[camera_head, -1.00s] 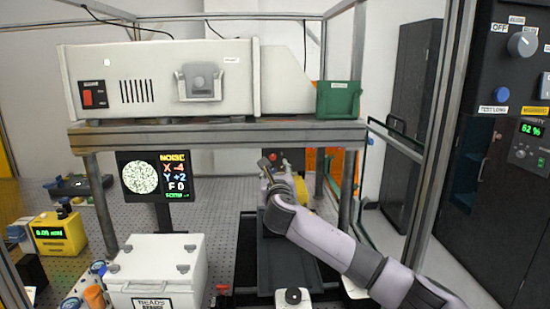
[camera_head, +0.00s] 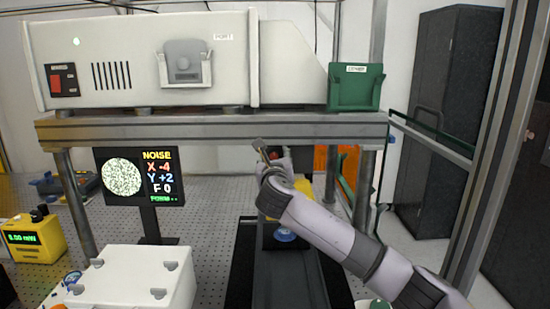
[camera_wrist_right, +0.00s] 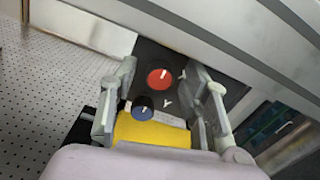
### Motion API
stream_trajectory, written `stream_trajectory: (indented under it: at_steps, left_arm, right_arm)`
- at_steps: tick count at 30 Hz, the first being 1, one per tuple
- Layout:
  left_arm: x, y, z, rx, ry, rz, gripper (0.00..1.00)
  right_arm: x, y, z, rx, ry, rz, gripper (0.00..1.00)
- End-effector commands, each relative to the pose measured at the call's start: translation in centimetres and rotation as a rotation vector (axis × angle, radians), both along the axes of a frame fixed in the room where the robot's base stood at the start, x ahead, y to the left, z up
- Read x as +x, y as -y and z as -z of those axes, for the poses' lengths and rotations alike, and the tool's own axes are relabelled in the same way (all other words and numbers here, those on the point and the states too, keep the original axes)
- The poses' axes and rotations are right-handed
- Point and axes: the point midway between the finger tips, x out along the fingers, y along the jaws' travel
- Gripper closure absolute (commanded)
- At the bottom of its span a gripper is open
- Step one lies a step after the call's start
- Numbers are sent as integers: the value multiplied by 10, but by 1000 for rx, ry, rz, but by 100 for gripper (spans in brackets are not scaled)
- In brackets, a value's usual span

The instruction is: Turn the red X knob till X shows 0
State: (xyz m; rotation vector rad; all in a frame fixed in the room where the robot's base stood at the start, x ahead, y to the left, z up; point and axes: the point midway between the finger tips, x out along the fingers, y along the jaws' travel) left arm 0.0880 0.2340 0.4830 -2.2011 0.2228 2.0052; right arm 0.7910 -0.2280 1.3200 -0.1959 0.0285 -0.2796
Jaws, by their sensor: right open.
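The red knob (camera_wrist_right: 160,78) has a white pointer line and sits on a dark panel in the right wrist view. A blue knob (camera_wrist_right: 143,107) with a "Y" label beside it sits nearer. My right gripper (camera_wrist_right: 162,82) is open, its fingers on either side of the red knob; I cannot tell whether they touch it. In the head view, the right gripper (camera_head: 265,158) is under the bench shelf and the red knob is hidden. The screen (camera_head: 140,177) shows NOISE, X -4, Y +2, F 0 and a speckled disc. My left gripper is not in view.
A grey shelf (camera_head: 210,127) carrying a white instrument (camera_head: 130,60) and green holder (camera_head: 356,88) lies above the right gripper. A yellow block (camera_wrist_right: 150,133) lies below the knobs. A white box (camera_head: 125,280) and yellow meter (camera_head: 35,238) stand left. A dark cabinet is right.

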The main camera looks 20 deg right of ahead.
Motion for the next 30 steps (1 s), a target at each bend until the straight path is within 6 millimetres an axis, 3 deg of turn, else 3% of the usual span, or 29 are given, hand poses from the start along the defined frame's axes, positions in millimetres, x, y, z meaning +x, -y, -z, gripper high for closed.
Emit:
stream_trajectory:
  at_steps: [5,24,30]
  left_arm:
    - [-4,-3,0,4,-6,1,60]
    - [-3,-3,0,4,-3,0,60]
    - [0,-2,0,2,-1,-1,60]
  right_arm:
    - [0,0,0,0,0,0,58]
    - [0,0,0,0,0,0,100]
    - [0,0,0,4,1,0,100]
